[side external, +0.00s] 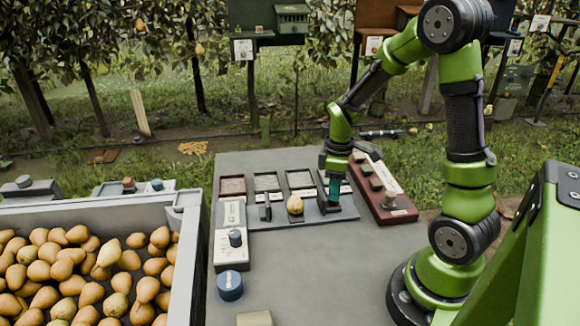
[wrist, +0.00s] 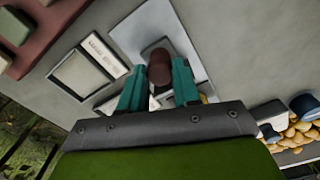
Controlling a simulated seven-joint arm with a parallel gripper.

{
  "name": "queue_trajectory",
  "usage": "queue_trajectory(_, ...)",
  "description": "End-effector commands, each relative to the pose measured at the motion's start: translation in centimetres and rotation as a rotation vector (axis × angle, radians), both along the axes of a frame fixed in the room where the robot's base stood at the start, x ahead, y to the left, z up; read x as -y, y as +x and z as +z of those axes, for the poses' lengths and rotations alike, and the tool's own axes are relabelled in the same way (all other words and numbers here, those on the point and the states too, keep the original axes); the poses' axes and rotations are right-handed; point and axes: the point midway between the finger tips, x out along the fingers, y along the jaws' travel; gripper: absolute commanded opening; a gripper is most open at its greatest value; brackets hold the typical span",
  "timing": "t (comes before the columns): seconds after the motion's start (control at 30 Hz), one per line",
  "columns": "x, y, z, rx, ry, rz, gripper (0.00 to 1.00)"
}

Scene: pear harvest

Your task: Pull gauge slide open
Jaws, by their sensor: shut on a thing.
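My gripper (side external: 334,193) is low over the grey worktable, at the right end of a row of framed panels. In the wrist view, its teal fingers (wrist: 158,80) close on both sides of a dark red-brown knob (wrist: 160,64). The knob stands on a light grey plate (wrist: 184,30), which looks like the gauge slide.
A white box with a dark dial (side external: 229,250) and a blue knob (side external: 230,285) are at the left. A grey crate (side external: 188,240) full of pears stands beyond. The table's middle is clear.

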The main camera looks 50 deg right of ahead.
Motion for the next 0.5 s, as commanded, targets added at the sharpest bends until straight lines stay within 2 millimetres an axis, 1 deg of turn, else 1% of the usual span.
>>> queue_trajectory(0.2,-0.06,0.15,0.12,0.004,-0.001,0.003,0.0)
queue_trajectory(0.23,-0.06,0.16,0.12,0.004,-0.001,0.003,0.34)
queue_trajectory(0.3,-0.08,0.16,0.12,0.004,-0.001,0.003,0.42)
queue_trajectory(0.5,-0.1,0.13,0.07,0.002,0.0,0.002,0.42)
